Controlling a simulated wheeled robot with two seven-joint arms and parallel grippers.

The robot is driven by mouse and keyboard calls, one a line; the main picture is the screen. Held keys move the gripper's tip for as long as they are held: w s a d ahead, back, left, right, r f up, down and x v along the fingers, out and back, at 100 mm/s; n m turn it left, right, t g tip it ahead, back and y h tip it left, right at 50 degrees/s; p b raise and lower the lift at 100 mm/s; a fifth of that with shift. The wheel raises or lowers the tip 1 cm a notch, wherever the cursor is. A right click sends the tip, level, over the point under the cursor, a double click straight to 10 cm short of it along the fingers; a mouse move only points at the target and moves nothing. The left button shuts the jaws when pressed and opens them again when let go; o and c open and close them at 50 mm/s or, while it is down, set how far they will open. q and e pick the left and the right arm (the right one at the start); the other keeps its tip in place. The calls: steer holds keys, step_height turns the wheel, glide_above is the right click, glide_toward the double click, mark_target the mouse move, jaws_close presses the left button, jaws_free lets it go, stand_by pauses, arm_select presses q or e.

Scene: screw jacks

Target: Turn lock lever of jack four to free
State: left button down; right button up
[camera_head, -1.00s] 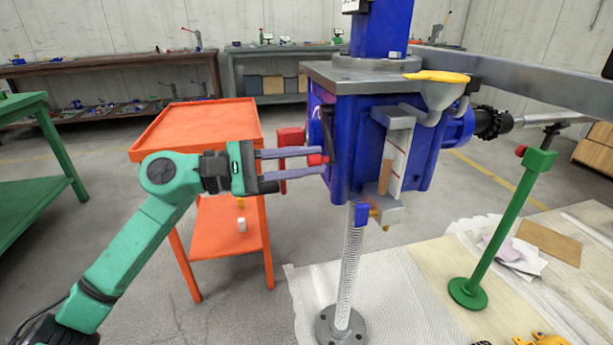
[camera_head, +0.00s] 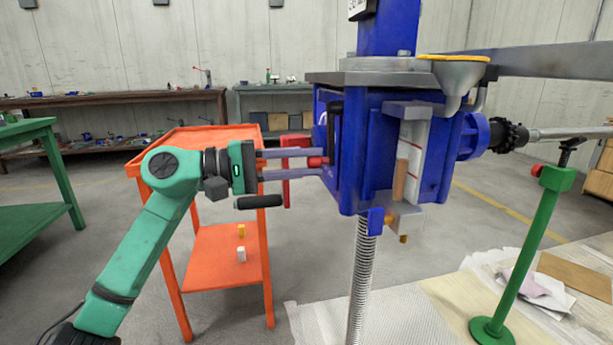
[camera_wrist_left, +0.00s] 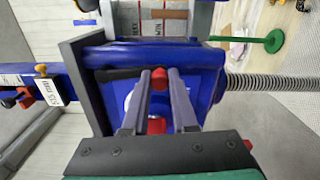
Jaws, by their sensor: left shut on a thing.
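The blue jack (camera_head: 385,150) stands on a threaded screw (camera_head: 362,280), its housing filling the middle of the head view. A dark lever (camera_head: 334,115) runs upright along the housing's left face, with a red knob (camera_head: 316,162) near its lower end. My left gripper (camera_head: 322,162) points right at that face, its two long fingers closed around the red knob. The left wrist view shows the knob (camera_wrist_left: 159,78) between the fingertips and the dark lever (camera_wrist_left: 118,73) extending left from it. The lever's pivot is partly hidden by the fingers. My right gripper is out of view.
A red upright part (camera_head: 287,175) shows at the fingers. An orange trolley (camera_head: 205,140) stands behind my left arm. A green stand (camera_head: 525,250) supports the shaft at right. A yellow-rimmed funnel (camera_head: 455,75) sits on the jack's right.

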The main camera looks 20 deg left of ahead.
arm_select(q)
steer(key=shift+w+a+f+m+b, duration=0.1)
steer(key=shift+w+a+m+b, duration=0.15)
steer(key=shift+w+m+b, duration=0.35)
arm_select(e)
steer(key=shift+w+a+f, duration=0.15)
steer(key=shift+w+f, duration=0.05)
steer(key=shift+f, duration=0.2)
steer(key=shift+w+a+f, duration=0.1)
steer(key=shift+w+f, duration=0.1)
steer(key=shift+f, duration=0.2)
arm_select(q)
steer(key=shift+s, duration=0.15)
steer(key=c, duration=0.7)
jaws_free()
steer(key=shift+a, duration=0.1)
steer(key=b+v, duration=0.1)
steer(key=v, duration=1.3)
steer(key=shift+s+a, duration=0.15)
steer(key=shift+a, duration=0.1)
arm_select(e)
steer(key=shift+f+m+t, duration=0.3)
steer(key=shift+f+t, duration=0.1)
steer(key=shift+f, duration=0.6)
